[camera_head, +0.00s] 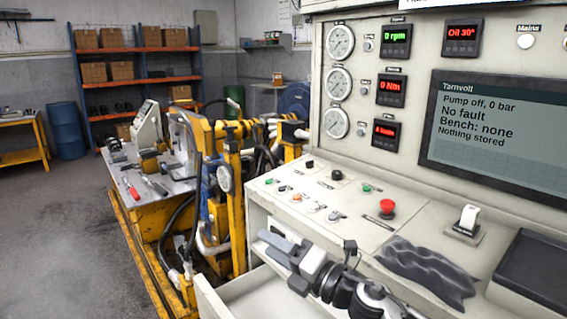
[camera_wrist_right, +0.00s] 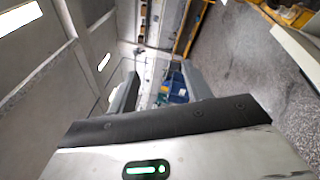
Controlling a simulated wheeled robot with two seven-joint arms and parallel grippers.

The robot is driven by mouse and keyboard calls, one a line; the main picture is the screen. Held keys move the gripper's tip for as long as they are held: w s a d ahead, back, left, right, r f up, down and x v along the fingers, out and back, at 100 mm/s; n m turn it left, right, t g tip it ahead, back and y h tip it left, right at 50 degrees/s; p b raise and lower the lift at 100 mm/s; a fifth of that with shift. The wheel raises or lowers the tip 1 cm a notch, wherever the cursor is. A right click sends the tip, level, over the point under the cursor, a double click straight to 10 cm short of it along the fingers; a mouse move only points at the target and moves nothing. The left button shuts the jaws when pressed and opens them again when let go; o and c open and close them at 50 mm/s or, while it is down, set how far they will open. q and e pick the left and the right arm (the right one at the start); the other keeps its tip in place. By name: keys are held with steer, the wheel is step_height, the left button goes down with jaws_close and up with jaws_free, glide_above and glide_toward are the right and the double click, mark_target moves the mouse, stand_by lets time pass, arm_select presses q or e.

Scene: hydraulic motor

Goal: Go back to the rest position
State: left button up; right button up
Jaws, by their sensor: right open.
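My right gripper (camera_head: 270,243) is in the lower middle of the head view, in front of the control console's (camera_head: 405,235) sloped desk. Its two grey fingers point left, over an open drawer (camera_head: 240,290). In the right wrist view, the fingers of my right gripper (camera_wrist_right: 160,90) stand apart with nothing between them. My left gripper is not in the head view.
The desk carries a red mushroom button (camera_head: 387,207), a white lever switch (camera_head: 468,218), a dark crumpled cloth (camera_head: 428,270) and a black tray (camera_head: 535,272). The screen (camera_head: 495,135) reads pump off, no fault. A yellow test bench (camera_head: 150,235) stands left; open floor (camera_head: 50,230) lies beyond.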

steer(key=s+d+f+m+t+h, duration=0.1)
steer(key=s+d+f+m+h, duration=0.5)
steer(key=m, duration=0.6)
steer(key=s+d+f+m+t+h, duration=0.25)
steer(key=d+f+m+h, duration=0.25)
steer(key=d+m+h, duration=0.55)
steer(key=s+d+f+m+g, duration=0.2)
steer(key=s+f+m+g, duration=0.15)
steer(key=s, duration=0.45)
steer(key=s+d+f+m+g+y, duration=0.1)
steer(key=s+d+f+m+g, duration=0.2)
steer(key=s, duration=0.5)
steer(key=s+f+m+g, duration=0.25)
steer(key=s+g, duration=0.25)
steer(key=s, duration=0.3)
steer(key=w+a+f+t+y, duration=0.2)
steer(key=w+a+f+t, duration=0.2)
steer(key=f, duration=0.5)
steer(key=shift+w+a+t+y, duration=0.2)
steer(key=shift+w+t+y, duration=0.15)
steer(key=shift+w+t, duration=0.65)
steer(key=shift+s+f, duration=0.1)
steer(key=shift+s, duration=0.15)
